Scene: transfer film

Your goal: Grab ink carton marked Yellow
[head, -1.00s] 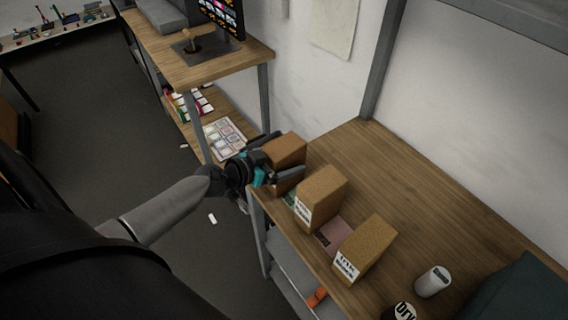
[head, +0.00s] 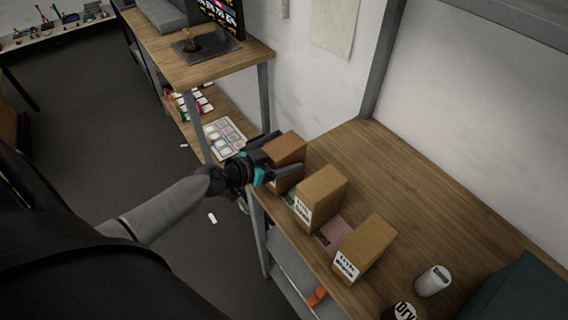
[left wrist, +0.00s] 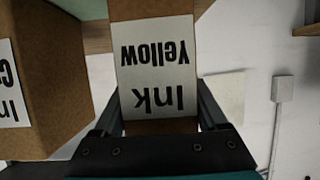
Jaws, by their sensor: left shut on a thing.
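The ink carton marked Yellow (head: 288,149) is a brown box at the far left corner of the wooden table. Its white label reading "Ink Yellow" (left wrist: 157,68) shows upside down in the left wrist view. My left gripper (head: 282,162) has one finger on each side of this carton and is shut on it. The fingers (left wrist: 165,108) also show along both sides of the carton in the left wrist view. Whether its base touches the table is hard to tell. My right gripper is not in view.
A second ink carton (head: 321,197) stands just right of the held one; it also shows in the left wrist view (left wrist: 45,75). A third carton (head: 364,248) stands nearer. A white cylinder (head: 433,281) is at the front right. The table's back (head: 400,170) is clear.

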